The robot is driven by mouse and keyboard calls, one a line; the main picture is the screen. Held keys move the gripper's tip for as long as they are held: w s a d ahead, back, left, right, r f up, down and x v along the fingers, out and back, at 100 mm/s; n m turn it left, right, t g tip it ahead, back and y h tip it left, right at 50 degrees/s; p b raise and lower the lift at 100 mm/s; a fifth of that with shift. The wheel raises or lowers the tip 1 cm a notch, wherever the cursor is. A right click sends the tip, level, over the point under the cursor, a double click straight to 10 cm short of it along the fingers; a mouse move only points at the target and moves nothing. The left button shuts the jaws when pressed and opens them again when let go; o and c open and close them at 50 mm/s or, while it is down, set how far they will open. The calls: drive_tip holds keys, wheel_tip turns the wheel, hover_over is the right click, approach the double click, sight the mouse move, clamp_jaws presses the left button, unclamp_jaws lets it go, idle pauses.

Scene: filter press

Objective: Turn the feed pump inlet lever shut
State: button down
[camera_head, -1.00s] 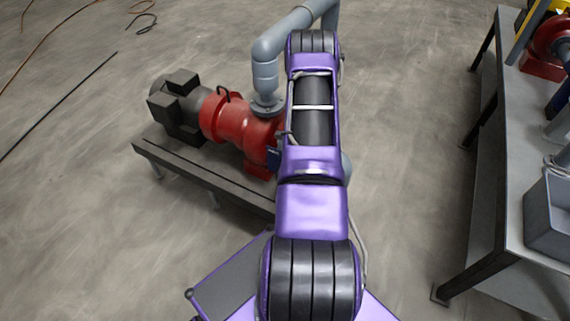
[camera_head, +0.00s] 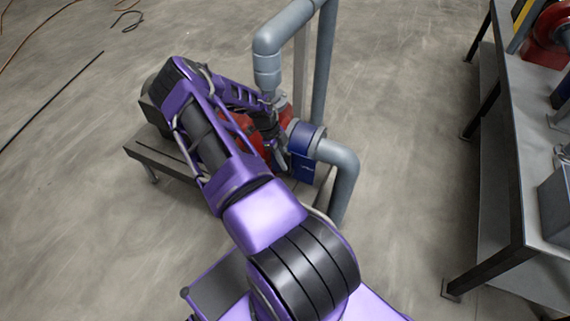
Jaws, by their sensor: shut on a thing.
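The red feed pump (camera_head: 251,151) stands on a dark bench-like base, largely covered by my arm. The blue inlet valve (camera_head: 303,166) sits at its right end, joined to a grey elbow pipe (camera_head: 340,158). My gripper (camera_head: 279,155) is at the left side of the blue valve, pointing down, shut on the inlet lever. The lever itself is hidden by the gripper and too small to make out, so its angle cannot be told.
A grey vertical pipe (camera_head: 268,70) rises from the pump behind my gripper. A tall grey pipe (camera_head: 323,70) stands behind the valve. A metal table (camera_head: 520,150) runs along the right. Open floor (camera_head: 420,120) lies between the valve and table.

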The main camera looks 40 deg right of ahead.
drive_tip(key=shift+w, duration=0.1)
idle(0.4)
drive_tip(key=c, duration=0.7)
unclamp_jaws()
drive_tip(key=p+v, duration=0.1)
drive_tip(key=v, duration=1.6)
drive_tip(key=shift+w+a+r, duration=0.1)
drive_tip(key=shift+w+a, duration=0.05)
drive_tip(key=shift+w, duration=0.05)
